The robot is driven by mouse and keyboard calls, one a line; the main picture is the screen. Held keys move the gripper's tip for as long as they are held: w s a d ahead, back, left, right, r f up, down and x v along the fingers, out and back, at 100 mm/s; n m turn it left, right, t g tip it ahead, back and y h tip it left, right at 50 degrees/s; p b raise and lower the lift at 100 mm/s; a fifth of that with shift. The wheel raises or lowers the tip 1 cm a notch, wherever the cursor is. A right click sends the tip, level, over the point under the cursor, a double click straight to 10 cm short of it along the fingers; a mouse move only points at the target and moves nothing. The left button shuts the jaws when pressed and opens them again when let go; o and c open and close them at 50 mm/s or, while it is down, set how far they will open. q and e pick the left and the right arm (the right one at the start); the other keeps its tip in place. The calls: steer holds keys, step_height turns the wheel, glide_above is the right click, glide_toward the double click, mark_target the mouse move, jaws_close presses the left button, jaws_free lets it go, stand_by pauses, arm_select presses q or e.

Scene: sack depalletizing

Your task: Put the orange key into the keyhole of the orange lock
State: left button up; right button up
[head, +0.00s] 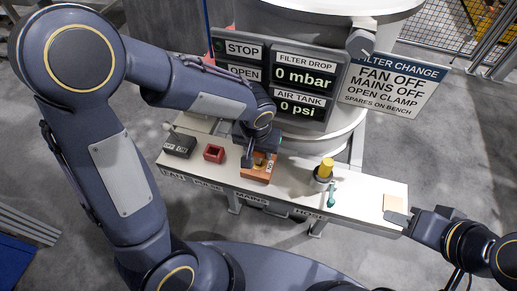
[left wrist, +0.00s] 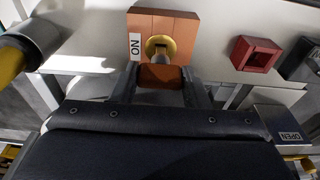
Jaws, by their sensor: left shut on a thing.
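The orange lock (head: 262,176) is a block with an ON label on the white bench, and it also shows in the left wrist view (left wrist: 180,24). Its round brass keyhole plate (left wrist: 152,44) faces my left gripper. My left gripper (head: 252,150) is at the lock, its fingers shut on the orange key's handle (left wrist: 161,77). The key's grey shank (left wrist: 161,59) points at the brass keyhole and overlaps it; how deep it sits cannot be told. My right gripper (head: 401,219) is at the bench's right end, its finger gap unclear.
A red square socket (head: 214,153) and a black switch box (head: 180,145) stand left of the lock. A yellow-topped item (head: 326,168) and a teal handle (head: 331,194) stand to the right. A beige pad (head: 393,203) lies near my right gripper. A display panel (head: 280,78) rises behind.

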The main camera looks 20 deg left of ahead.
mark_target(257, 167)
arm_select(q)
steer(key=shift+f+b, duration=1.1)
steer(key=shift+f, duration=0.1)
steer(key=o, duration=1.1)
steer(key=r, duration=0.5)
steer(key=s+r+p, duration=0.1)
steer(key=r, duration=0.1)
steer(key=shift+s+r, duration=0.1)
steer(key=shift+r, duration=0.3)
steer(key=s+a+r+t+h+p, duration=0.1)
steer(key=s+a+r+p, duration=0.1)
steer(key=s+a+r, duration=0.1)
steer(key=s+a+r+n+t+h+p, duration=0.1)
steer(key=s+a+r+p, duration=0.1)
steer(key=s+r, duration=0.3)
steer(key=s+a+r+n+t+h+p, duration=0.1)
steer(key=s+a+r+p, duration=0.1)
steer(key=s, duration=0.5)
steer(key=shift+a+r+t+h, duration=0.4)
steer(key=shift+a+r, duration=0.5)
steer(key=shift+a, duration=0.2)
